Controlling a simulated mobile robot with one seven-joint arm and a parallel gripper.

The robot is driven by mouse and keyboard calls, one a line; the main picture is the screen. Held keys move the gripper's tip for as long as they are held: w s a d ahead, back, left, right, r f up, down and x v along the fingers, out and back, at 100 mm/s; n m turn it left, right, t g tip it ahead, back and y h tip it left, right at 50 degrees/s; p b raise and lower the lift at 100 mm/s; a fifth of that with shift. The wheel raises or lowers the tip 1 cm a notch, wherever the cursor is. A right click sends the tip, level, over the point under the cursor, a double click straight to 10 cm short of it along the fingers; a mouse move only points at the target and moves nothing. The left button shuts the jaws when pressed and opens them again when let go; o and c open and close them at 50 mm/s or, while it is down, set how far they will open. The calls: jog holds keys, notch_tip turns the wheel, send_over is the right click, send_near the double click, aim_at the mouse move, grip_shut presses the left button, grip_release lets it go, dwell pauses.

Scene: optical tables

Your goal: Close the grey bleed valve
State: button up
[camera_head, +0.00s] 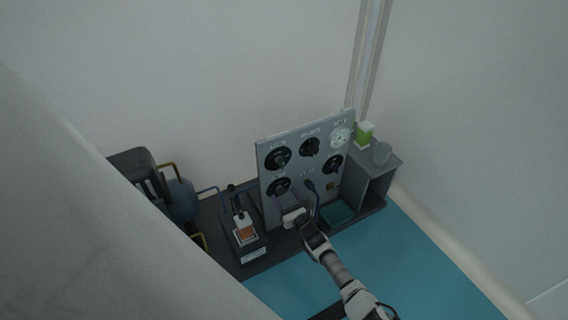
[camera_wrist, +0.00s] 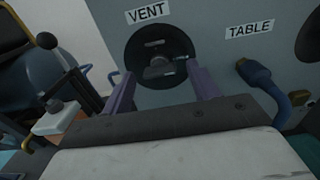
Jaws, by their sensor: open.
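A round black dial with a grey bar handle, the vent valve (camera_wrist: 160,68), is on the grey panel under a label reading VENT. In the head view it appears to be the lower left dial (camera_head: 278,187). I cannot read any label saying bleed. My gripper (camera_wrist: 160,88) is open, with its two purple fingers either side of the lower part of the dial. Nothing is between the fingers, and I cannot tell how far they are from the handle. In the head view my gripper (camera_head: 293,214) is low before the panel.
A blue lever (camera_wrist: 262,80) under the label TABLE is just right of my gripper. The panel (camera_head: 310,178) bears several dials and a white gauge (camera_head: 340,135). A small box with a lever (camera_head: 243,235) stands left. A grey shelf (camera_head: 374,185) with a cup is right.

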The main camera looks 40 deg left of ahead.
jog(key=shift+w+a, duration=0.2)
jog(key=shift+a, duration=0.45)
jog(key=c, duration=1)
jog(key=shift+n+p, duration=2.15)
jog(key=shift+n, duration=6.85)
